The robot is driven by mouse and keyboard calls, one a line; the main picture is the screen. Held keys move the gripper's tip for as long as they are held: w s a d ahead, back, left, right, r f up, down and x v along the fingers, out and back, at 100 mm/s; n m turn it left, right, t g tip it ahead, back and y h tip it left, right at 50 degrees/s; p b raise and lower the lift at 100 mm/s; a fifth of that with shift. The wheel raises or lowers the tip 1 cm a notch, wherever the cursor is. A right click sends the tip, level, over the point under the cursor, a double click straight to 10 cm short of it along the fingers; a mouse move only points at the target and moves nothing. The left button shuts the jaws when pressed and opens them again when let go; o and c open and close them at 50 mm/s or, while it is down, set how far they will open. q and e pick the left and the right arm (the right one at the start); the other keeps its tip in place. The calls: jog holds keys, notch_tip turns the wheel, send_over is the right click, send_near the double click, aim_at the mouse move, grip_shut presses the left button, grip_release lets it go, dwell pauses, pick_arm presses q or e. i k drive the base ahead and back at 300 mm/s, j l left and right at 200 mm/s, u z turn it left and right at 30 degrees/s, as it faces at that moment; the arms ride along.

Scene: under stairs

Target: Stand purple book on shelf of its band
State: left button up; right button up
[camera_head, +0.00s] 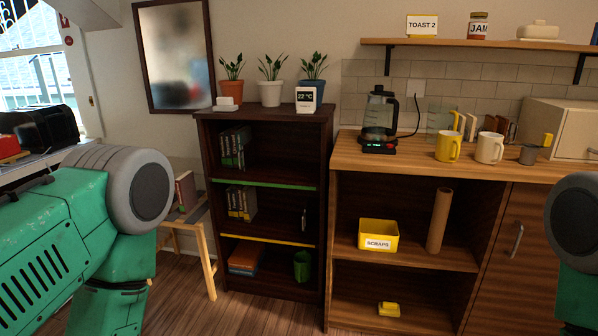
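A dull pinkish-purple book (186,190) stands upright on a small wooden stool (197,214) left of the dark bookcase; my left arm partly covers the stool. The dark bookcase (323,130) has a green band (265,184) on one shelf edge and a yellow band (268,239) on the edge below. I see no purple band. Dark-spined books (233,148) stand at the left of the top compartment, and more books (241,203) stand in the middle one. My left and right arms show at the picture's sides, but neither gripper is in view.
The bottom compartment holds orange and blue items (245,257) and a green cup (302,266). Potted plants (270,92) and a clock (306,100) stand on top. A wooden counter (420,172) with a kettle (379,120) and mugs adjoins on the right.

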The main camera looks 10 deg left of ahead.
aim_at(248, 151)
jog(key=i+j+u, duration=0.25)
jog(key=i, duration=0.55)
jog(key=i+j+u, duration=0.1)
jog(key=i+u, duration=0.15)
jog(key=i, duration=0.6)
